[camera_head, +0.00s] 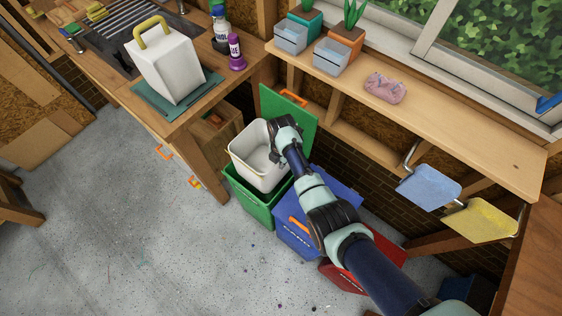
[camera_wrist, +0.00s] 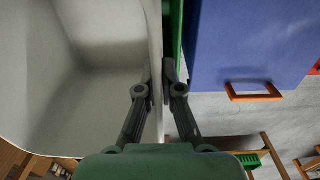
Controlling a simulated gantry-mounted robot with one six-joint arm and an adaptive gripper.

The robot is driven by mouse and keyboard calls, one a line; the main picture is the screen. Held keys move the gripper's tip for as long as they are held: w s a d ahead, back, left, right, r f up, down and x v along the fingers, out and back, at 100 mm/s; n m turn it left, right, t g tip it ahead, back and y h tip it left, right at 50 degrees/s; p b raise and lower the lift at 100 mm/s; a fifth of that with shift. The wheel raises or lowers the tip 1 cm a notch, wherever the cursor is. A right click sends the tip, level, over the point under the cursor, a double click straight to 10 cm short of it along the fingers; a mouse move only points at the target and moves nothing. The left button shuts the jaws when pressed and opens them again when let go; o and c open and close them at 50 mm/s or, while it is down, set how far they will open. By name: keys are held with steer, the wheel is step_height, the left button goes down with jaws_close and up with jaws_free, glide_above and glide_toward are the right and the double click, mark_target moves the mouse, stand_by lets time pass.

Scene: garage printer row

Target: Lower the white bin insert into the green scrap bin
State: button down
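The white bin insert (camera_head: 244,152) is an open, empty tub in the head view. It sits over the green scrap bin (camera_head: 247,207), whose hinged lid (camera_head: 303,125) stands open behind it. The insert's lower part is hidden by the bin's front, and most of its height stands above the bin; I cannot tell how deep it reaches. My gripper (camera_head: 281,152) is at the insert's right side. In the wrist view, my fingers (camera_wrist: 160,82) straddle the insert's wall (camera_wrist: 155,40), closed on it. The insert's interior (camera_wrist: 95,60) fills the left there.
A blue bin (camera_head: 289,238) with an orange handle stands right beside the green bin, under my arm, then a red bin (camera_head: 342,279). The workbench (camera_head: 195,118) is at left, a shelf (camera_head: 440,115) behind. The floor (camera_head: 130,240) in front is mostly clear.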

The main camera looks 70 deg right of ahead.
mark_target(281, 179)
steer(key=shift+f+b, duration=6.45)
steer(key=shift+f, duration=1.5)
steer(key=c, duration=1.2)
jaws_free()
steer(key=shift+w, duration=0.15)
steer(key=shift+c, duration=0.2)
step_height(281, 179, up, 12)
